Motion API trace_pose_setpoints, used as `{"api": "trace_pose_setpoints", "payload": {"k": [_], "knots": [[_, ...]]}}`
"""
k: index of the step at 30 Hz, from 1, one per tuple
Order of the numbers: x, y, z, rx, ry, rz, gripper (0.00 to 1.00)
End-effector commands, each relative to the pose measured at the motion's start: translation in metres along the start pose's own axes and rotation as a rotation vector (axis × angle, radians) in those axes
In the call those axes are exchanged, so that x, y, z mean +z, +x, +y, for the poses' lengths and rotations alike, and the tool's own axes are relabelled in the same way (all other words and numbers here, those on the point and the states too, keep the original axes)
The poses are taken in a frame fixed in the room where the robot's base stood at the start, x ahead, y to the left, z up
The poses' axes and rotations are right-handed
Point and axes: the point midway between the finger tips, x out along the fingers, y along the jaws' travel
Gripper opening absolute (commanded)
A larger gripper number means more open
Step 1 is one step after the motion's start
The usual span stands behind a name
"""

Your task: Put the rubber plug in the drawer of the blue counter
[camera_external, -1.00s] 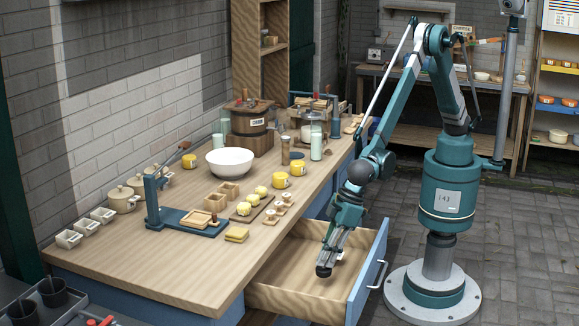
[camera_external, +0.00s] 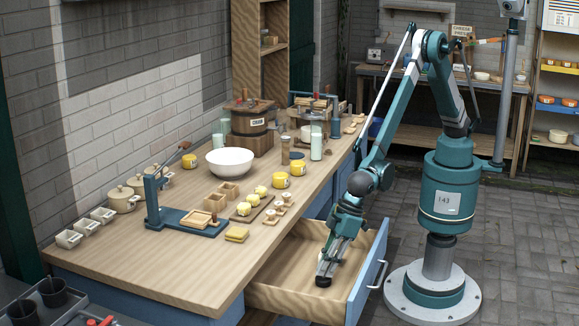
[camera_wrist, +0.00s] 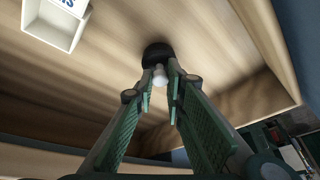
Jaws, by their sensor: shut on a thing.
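The rubber plug (camera_wrist: 157,54) is dark and round with a pale knob in the wrist view. My gripper (camera_wrist: 160,74) is shut on the knob, with a fingertip on each side of it. In the external view my gripper (camera_external: 325,270) points down inside the open drawer (camera_external: 290,299) of the blue counter (camera_external: 187,316), low over its wooden floor. The plug (camera_external: 323,282) shows there as a small dark shape under the fingertips. I cannot tell whether the plug touches the drawer floor.
A small white box with lettering (camera_wrist: 52,22) sits in the drawer in the wrist view. The drawer floor around the plug is otherwise clear.

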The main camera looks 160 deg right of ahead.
Motion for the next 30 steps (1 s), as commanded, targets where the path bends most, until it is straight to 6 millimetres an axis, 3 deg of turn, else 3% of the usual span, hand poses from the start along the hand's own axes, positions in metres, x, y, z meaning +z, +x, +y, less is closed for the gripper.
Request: {"api": "trace_pose_setpoints", "payload": {"k": [8,9,12,23,30], "knots": [[0.001,0.003,0.000,0.000,0.000,0.000,0.00],[0.001,0.003,0.000,0.000,0.000,0.000,0.17],[0.001,0.003,0.000,0.000,0.000,0.000,0.28],[0.001,0.002,0.000,0.000,0.000,0.000,0.28],[-0.001,-0.009,0.000,0.000,0.000,0.000,0.28]]}}
